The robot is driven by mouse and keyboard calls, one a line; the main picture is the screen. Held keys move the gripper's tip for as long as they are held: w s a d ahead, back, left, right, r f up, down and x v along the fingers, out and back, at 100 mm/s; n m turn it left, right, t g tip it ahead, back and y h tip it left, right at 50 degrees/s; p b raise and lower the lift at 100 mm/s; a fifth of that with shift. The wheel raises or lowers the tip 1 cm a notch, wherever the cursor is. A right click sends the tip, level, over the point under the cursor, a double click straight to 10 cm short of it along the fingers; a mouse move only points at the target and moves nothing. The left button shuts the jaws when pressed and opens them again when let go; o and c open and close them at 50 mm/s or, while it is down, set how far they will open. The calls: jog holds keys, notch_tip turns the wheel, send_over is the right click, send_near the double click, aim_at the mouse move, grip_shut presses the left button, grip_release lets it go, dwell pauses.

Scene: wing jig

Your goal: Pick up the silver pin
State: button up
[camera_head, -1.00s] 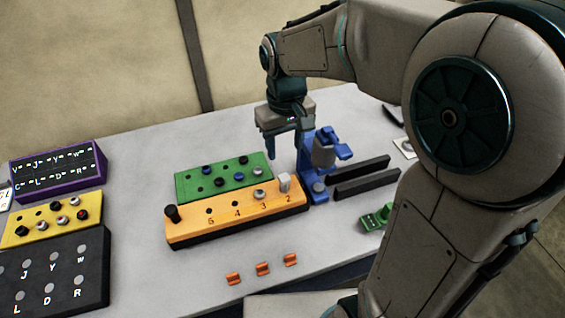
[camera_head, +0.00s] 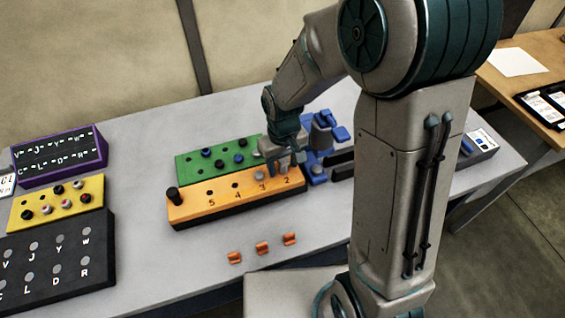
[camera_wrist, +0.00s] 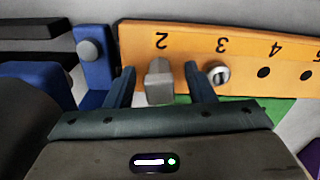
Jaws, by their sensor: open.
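The orange block (camera_head: 222,201) has numbered positions, also seen in the wrist view (camera_wrist: 190,45). A light grey, square-headed pin (camera_wrist: 158,80) stands at number 2. A round silver pin (camera_wrist: 218,74) stands at number 3, also seen in the head view (camera_head: 259,173). My gripper (camera_wrist: 161,82) is open, with one finger on each side of the square-headed pin and gaps visible. The right-hand finger in the wrist view lies between the two pins. In the head view my gripper (camera_head: 284,165) is low over the block's right end and partly covers the square-headed pin.
A green block (camera_head: 198,168) with several pins lies behind the orange one. A blue fixture (camera_head: 322,135) stands close right of my gripper. Several orange clips (camera_head: 262,248) lie in front. A yellow block (camera_head: 85,190) is at left, with clear table between.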

aim_at(284, 161)
jog(key=shift+f, duration=0.2)
grip_shut()
jog(key=shift+r, duration=0.15)
jog(key=shift+r, duration=0.55)
jog(key=r, duration=0.2)
jog(key=r+b, duration=0.1)
jog(key=shift+s+d+r, duration=0.1)
jog(key=shift+s, duration=0.2)
jog(key=s+d+r+b, duration=0.1)
jog(key=s+d+r, duration=0.1)
jog(key=s+r, duration=0.4)
jog(key=shift+s+d+r+b, duration=0.3)
jog(key=shift+s+d, duration=0.1)
jog(key=shift+s, duration=1.95)
